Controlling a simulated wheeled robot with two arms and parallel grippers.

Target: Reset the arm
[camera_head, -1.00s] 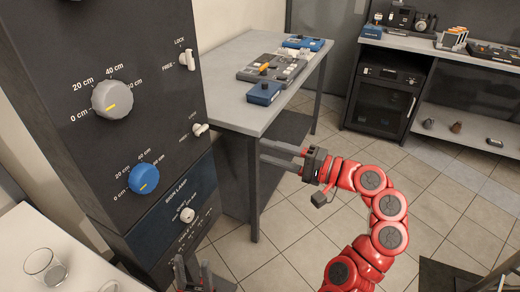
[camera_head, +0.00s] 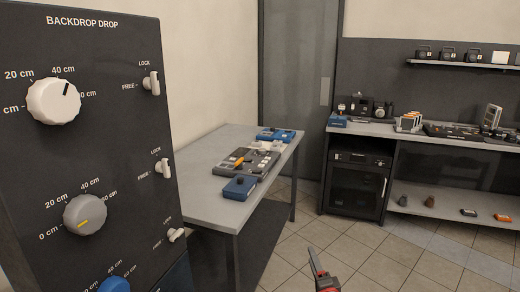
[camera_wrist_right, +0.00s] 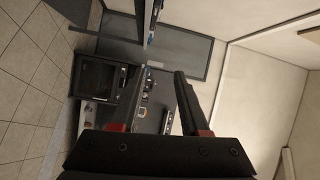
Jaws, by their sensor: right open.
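My right gripper (camera_head: 318,268) shows only in part at the bottom edge of the head view, as a dark and red tip over the tiled floor. In the right wrist view its dark fingers (camera_wrist_right: 163,78) stand apart, with nothing seen held between them. Most of the right arm is out of the head view. My left gripper is not in view.
A dark panel (camera_head: 108,160) with dials and switches stands close on the left. Behind it is a grey table (camera_head: 205,202) with blue and grey devices. A workbench (camera_head: 375,129) with a cabinet (camera_head: 353,190) stands at the back right. The tiled floor (camera_head: 385,262) is open.

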